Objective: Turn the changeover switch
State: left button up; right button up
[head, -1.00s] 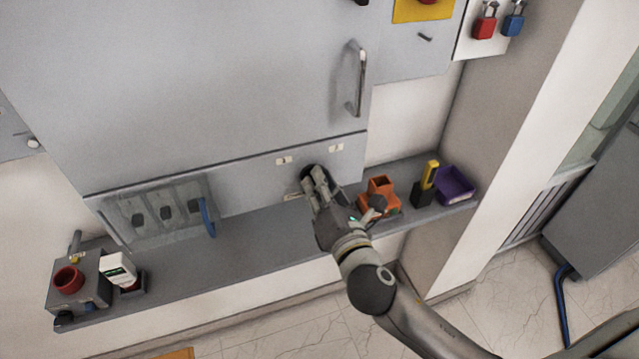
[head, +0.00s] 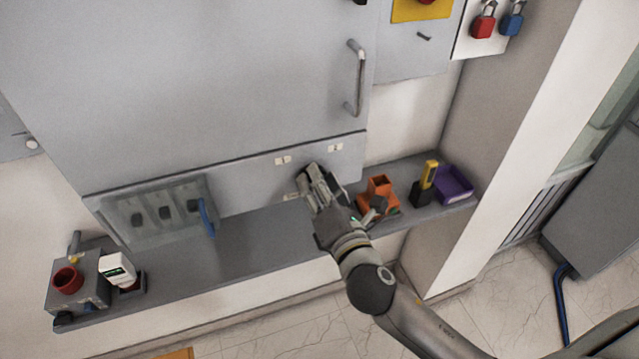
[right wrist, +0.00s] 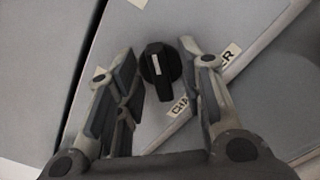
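The changeover switch (right wrist: 159,68) is a round black knob with a bar handle and a white mark, on the grey panel. In the right wrist view it sits between the fingers of my right gripper (right wrist: 160,80), which are open, with a gap on both sides of the knob. A label partly reading "CHA…ER" runs beside it, partly covered by a finger. In the head view my right gripper (head: 313,178) is at the lower front of the cabinet and hides the switch. My left gripper is not in view.
A grey shelf (head: 262,250) runs below the panel. An orange holder (head: 379,187), a yellow and black device (head: 427,180) and a purple bin (head: 455,186) stand to the right. A box with a red ring (head: 68,280) stands at the left. A door handle (head: 359,80) is above.

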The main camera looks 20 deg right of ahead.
jog(key=shift+s, duration=0.1)
jog(key=s, duration=1.2)
jog(key=shift+d, duration=0.2)
jog(key=shift+w, duration=0.1)
jog(key=s+d+f+m+g+b, duration=0.2)
jog(key=f+m+g, duration=0.3)
jog(key=f, duration=1.7)
jog(key=s+d+f+m+g+b, duration=0.1)
jog(key=s+d+f+m+g, duration=0.25)
jog(key=f, duration=1.75)
jog(key=s+d+f+m+g+b, duration=0.2)
jog(key=s+f+m+g, duration=0.6)
jog(key=s+f+m, duration=0.8)
jog(key=s+f, duration=0.8)
jog(key=s, duration=0.1)
jog(key=shift+s+d+f+h+b, duration=0.15)
jog(key=shift+s+f+h+b, duration=0.05)
jog(key=shift+h+b, duration=0.15)
